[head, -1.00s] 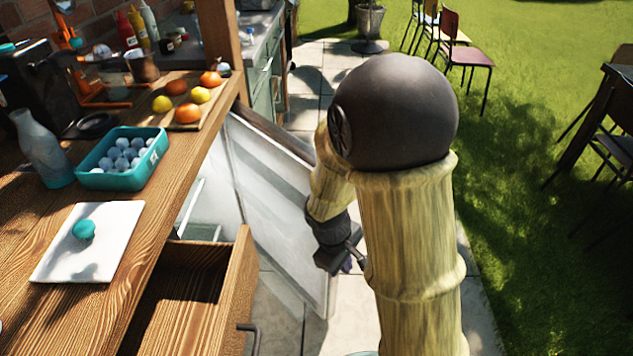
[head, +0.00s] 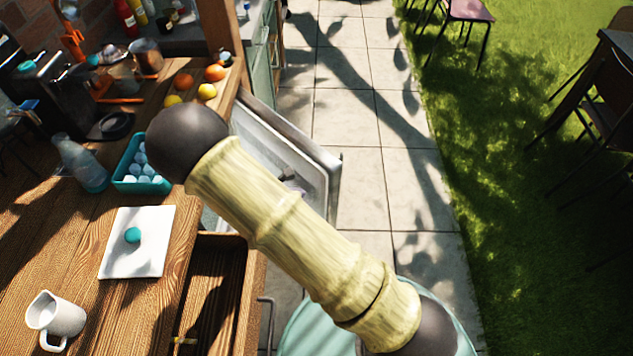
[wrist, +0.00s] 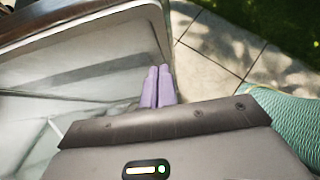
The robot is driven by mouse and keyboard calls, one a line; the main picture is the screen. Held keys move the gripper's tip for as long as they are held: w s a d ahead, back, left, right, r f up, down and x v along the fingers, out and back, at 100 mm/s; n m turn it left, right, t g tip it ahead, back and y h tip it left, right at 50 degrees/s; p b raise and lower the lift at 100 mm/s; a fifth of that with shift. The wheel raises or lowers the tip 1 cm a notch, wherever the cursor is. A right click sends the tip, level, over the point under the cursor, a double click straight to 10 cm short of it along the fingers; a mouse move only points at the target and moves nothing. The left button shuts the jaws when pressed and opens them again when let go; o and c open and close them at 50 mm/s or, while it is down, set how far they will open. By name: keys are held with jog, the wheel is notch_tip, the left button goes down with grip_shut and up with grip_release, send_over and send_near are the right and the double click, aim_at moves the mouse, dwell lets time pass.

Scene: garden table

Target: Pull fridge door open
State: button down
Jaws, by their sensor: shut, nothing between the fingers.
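The fridge door (head: 318,168) stands ajar below the counter, swung out over the paving. Its pale inner face shows, with a dark top edge. My arm crosses in front and hides its lower part and much of the fridge inside. In the wrist view the door's pale inner panel (wrist: 110,55) fills the upper left. My gripper (wrist: 158,72) has its two lilac fingers together, empty, pointing along the inner panel near its free edge. Whether they touch the panel I cannot tell. In the head view the gripper is mostly hidden behind my arm.
The counter (head: 75,220) holds a white board (head: 150,255), a jug (head: 57,318), a teal crate (head: 125,180) and fruit. Paving (head: 385,195) right of the door is clear.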

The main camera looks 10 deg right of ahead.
aim_at(324, 191)
jog(key=shift+d+f, duration=0.1)
jog(key=shift+f, duration=0.05)
jog(key=x, duration=1)
jog(key=shift+w, duration=0.1)
dwell(0.3)
